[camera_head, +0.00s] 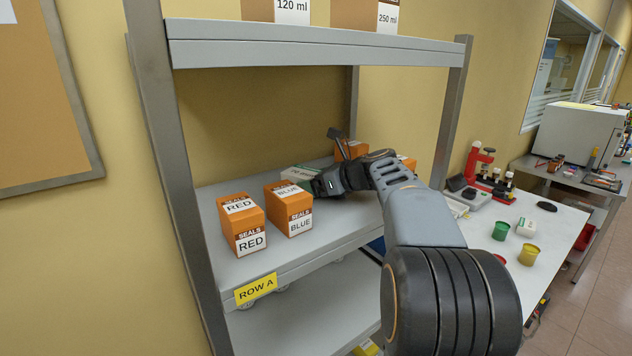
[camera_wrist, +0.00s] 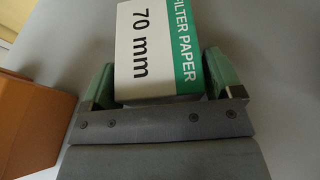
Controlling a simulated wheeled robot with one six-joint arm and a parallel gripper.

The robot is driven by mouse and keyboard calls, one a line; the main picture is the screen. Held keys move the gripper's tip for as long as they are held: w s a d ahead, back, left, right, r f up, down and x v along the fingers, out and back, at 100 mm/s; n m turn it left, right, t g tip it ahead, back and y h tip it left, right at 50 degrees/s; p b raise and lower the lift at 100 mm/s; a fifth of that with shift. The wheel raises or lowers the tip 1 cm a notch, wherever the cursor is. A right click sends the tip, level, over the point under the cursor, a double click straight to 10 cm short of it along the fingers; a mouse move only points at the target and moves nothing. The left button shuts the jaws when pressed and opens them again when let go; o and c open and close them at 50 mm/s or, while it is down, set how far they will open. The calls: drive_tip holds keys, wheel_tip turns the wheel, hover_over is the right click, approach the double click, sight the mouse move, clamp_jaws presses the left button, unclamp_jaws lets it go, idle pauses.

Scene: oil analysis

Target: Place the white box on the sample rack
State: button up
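The white box (camera_wrist: 150,40) has a green band and reads "FILTER PAPER 70 mm" in the wrist view. In the head view, the white box (camera_head: 300,172) is on the shelf behind the blue-labelled seals box, partly hidden by it and by my gripper. My gripper (camera_wrist: 160,75) has its two green fingers on either side of the box, with no clear gap at either side. It looks shut on the box. In the head view my gripper (camera_head: 320,186) is at the box's right. I cannot tell whether the box is lifted. I cannot make out the sample rack for certain.
Orange seals boxes marked RED (camera_head: 241,224) and BLUE (camera_head: 289,208) stand at the front of the shelf (camera_head: 330,228). More orange boxes are behind my arm. An upper shelf (camera_head: 300,52) is overhead. A white table (camera_head: 535,215) with cups and a red device (camera_head: 475,165) is at right.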

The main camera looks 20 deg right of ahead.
drive_tip(key=shift+o, duration=1.1)
drive_tip(key=shift+r, duration=0.15)
drive_tip(key=b+v, duration=0.1)
drive_tip(key=v, duration=1.1)
